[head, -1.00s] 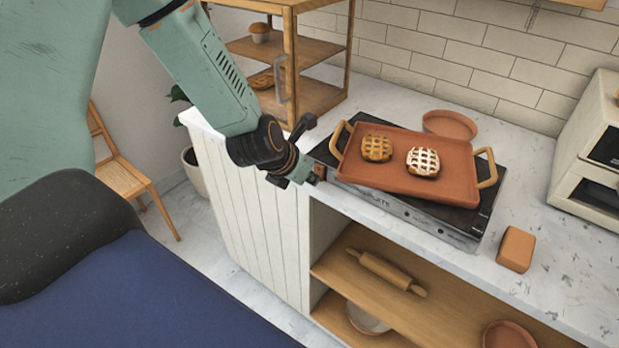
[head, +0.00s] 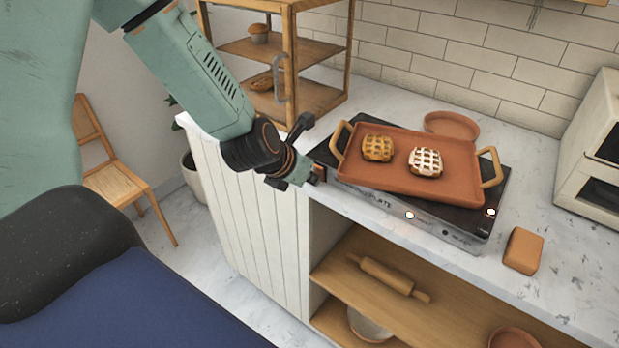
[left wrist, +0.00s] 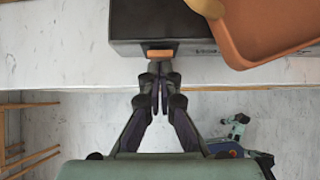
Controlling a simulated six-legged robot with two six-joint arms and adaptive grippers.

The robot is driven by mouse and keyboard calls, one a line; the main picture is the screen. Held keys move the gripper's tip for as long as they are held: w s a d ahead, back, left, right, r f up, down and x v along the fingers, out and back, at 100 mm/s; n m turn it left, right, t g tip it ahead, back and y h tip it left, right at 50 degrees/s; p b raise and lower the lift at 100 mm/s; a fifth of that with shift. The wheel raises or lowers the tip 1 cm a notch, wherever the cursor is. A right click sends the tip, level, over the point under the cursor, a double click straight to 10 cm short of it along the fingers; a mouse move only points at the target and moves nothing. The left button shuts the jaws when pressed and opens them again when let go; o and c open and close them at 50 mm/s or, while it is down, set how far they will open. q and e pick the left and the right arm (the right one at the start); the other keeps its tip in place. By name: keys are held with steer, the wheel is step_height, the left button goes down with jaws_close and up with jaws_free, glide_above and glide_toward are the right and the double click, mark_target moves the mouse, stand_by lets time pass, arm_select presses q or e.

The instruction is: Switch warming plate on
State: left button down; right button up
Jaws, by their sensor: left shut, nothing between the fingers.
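The black warming plate (head: 472,216) stands on the marble counter and carries an orange-brown tray (head: 390,182). Two small lights (head: 409,215) glow on it, one on its front face and one at the right end of its top. In the left wrist view an orange-brown switch (left wrist: 160,53) sits on the plate's front face. My left gripper (head: 318,176) is shut and empty at the left end of that face. In the left wrist view its fingertips (left wrist: 160,70) are right at the switch; I cannot tell whether they touch. My right gripper is out of view.
Two lattice-topped pastries (head: 425,161) lie on the tray. A round terracotta dish (head: 452,125) stands behind it, and an orange-brown block (head: 523,250) lies to the right. A wooden shelf cabinet (head: 289,60) stands behind my left gripper. A white oven (head: 592,160) is at the right.

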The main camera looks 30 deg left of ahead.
arm_select(q)
steer(key=shift+w+r+p, duration=0.1)
steer(key=shift+r+p, duration=0.3)
steer(key=shift+r, duration=0.55)
